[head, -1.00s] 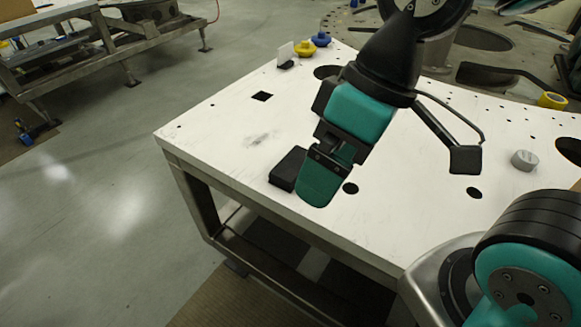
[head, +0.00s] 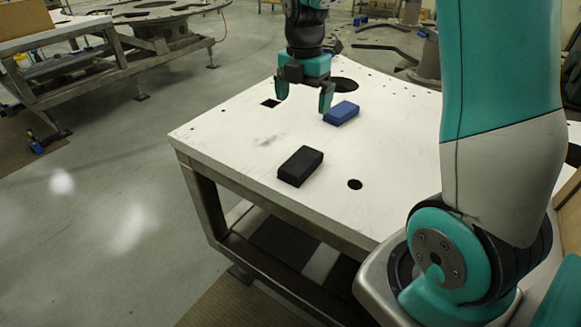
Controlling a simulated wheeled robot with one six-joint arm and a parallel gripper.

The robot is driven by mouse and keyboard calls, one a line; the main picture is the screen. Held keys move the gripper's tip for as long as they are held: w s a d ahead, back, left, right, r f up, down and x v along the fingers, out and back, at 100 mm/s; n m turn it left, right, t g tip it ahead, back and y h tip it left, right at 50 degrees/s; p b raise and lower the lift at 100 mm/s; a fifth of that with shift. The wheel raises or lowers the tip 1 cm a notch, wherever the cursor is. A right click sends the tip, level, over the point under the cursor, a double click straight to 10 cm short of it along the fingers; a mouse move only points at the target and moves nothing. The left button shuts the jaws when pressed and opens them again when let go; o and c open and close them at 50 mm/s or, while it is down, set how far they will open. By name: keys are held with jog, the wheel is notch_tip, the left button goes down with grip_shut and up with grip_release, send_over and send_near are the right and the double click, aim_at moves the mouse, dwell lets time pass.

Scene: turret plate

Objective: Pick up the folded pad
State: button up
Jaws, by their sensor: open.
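Two block-shaped things lie flat on the white table top (head: 225,135). One is a black block (head: 301,166) near the table's front left edge. The other is a blue block (head: 341,113) farther back and to the right. Either could be the folded pad; I cannot tell which from their look. My gripper (head: 304,98) points down with its two teal fingers spread and nothing between them. It is behind the black block in the picture, with its right finger close beside the blue block's left end. I cannot tell its exact height.
The table top has a round hole (head: 355,184) right of the black block and a square hole (head: 270,103) left of my gripper. The left part of the top is clear. My own arm hides much of the right side. Another metal workbench (head: 120,50) stands at the back left.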

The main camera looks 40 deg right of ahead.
jog(key=p, duration=0.2)
send_over(301, 159)
notch_tip(301, 159, down, 12)
jog(key=shift+r, duration=0.1)
jog(key=shift+s+f+p, duration=0.1)
jog(key=shift+f+p, duration=1.05)
jog(key=shift+f, duration=1.6)
jog(key=c, duration=1.1)
jog(key=shift+r, duration=0.15)
notch_tip(301, 159, up, 20)
jog(key=b, duration=0.3)
jog(key=shift+o, duration=1.4)
jog(key=shift+c, duration=0.5)
